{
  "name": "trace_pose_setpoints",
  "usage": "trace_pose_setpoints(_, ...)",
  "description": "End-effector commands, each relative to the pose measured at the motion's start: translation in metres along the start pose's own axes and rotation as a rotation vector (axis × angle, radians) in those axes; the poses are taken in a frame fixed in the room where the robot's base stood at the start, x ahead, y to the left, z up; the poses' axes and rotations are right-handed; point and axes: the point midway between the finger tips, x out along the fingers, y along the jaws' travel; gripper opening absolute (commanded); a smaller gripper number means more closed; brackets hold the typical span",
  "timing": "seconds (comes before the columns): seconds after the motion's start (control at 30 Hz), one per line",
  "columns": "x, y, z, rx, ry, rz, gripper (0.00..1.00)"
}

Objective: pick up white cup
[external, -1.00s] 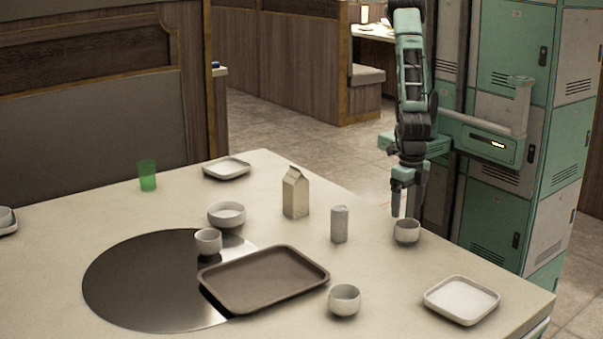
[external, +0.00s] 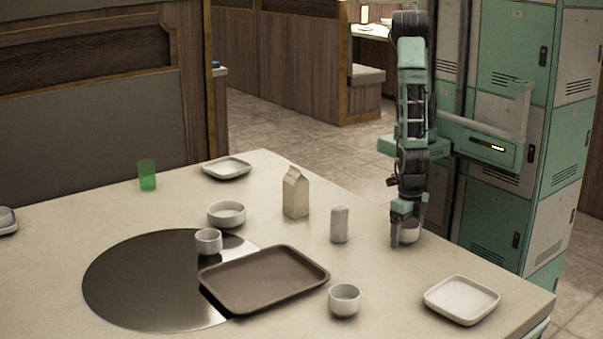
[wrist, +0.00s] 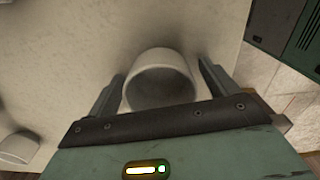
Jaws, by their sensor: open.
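A white cup (external: 410,233) stands upright near the table's right edge, partly hidden by my gripper (external: 407,236) in the external view. In the wrist view the cup (wrist: 160,80) sits between the two fingers of my gripper (wrist: 162,82), its mouth toward the camera. The gripper is open, one finger on each side of the cup, low at table height. A gap shows on both sides. Two similar white cups stand elsewhere: one (external: 344,299) near the front, one (external: 208,241) beside the brown tray.
A light can (external: 339,224) and a carton (external: 295,193) stand left of my gripper. A brown tray (external: 215,272), a white bowl (external: 227,213), a square white plate (external: 462,299), another plate (external: 227,168) and a green glass (external: 147,174) are also on the table (external: 400,280).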

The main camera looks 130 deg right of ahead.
Motion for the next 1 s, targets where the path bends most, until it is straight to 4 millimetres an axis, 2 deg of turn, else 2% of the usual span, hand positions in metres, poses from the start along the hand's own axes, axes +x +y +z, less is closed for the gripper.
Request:
trace_pose_setpoints(0.03, 0.000, 0.000, 0.000, 0.000, 0.000, 0.000, 0.80)
trace_pose_setpoints(0.2, 0.000, 0.000, 0.000, 0.000, 0.000, 0.000, 0.36)
trace_pose_setpoints(0.47, -0.001, 0.000, 0.000, 0.000, 0.000, 0.000, 0.36)
trace_pose_setpoints(0.57, -0.008, 0.001, 0.000, 0.001, 0.001, 0.000, 0.36)
trace_pose_setpoints(1.0, -0.087, 0.001, 0.000, 0.001, 0.002, 0.003, 0.36)
